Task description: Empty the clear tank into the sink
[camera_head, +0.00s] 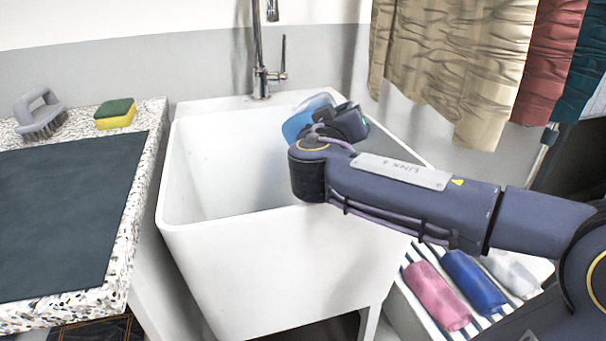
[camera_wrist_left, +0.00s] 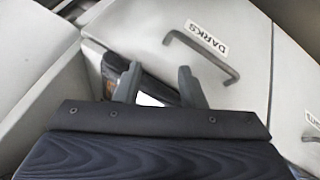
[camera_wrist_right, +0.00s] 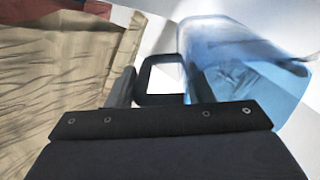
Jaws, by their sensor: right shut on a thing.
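The white sink (camera_head: 270,260) stands in the middle of the head view with a tap at its back. The clear tank (camera_head: 303,120), bluish and see-through, is over the sink's right rear part, partly hidden behind my right gripper (camera_head: 343,122). In the right wrist view the tank (camera_wrist_right: 255,70) fills the right side and looks tilted. Its dark loop handle (camera_wrist_right: 160,98) is between the fingers of my right gripper, which is shut on it. I cannot tell how much liquid is inside. My left gripper (camera_wrist_left: 158,82) shows only in its wrist view, fingers apart and empty.
A speckled counter (camera_head: 145,170) with a dark mat, a grey brush (camera_head: 40,118) and a sponge (camera_head: 115,114) is at left. Hanging cloths (camera_head: 455,65) are close by at right. Rolled towels (camera_head: 438,295) lie below. A "DARKS" front (camera_wrist_left: 205,36) faces my left gripper.

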